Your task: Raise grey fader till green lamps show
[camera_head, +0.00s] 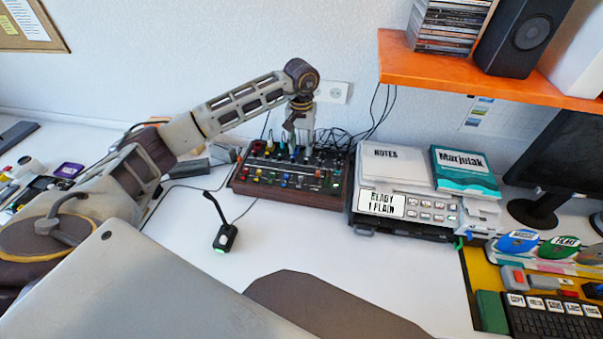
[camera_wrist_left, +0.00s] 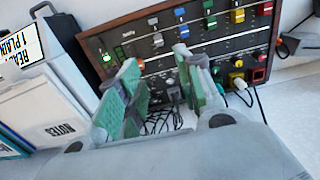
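The mixer (camera_head: 285,178), a dark panel with wooden sides and coloured knobs and faders, lies on the white desk by the wall. It fills the top of the left wrist view (camera_wrist_left: 215,48). A small greyish fader cap (camera_wrist_left: 158,40) shows there; I cannot be sure it is the grey fader. A green lamp (camera_wrist_left: 105,57) glows near the panel's left end. My left gripper (camera_head: 303,146) is over the mixer's back part. In the left wrist view its green-padded fingers (camera_wrist_left: 162,88) stand apart with nothing held between them. My right gripper is out of view.
A white device (camera_head: 405,205) with a notes box (camera_head: 393,165) and a teal book (camera_head: 464,172) stands right of the mixer. Cables (camera_head: 345,140) lie behind it. A small black microphone (camera_head: 224,236) stands in front. An orange shelf (camera_head: 450,70) overhangs at right.

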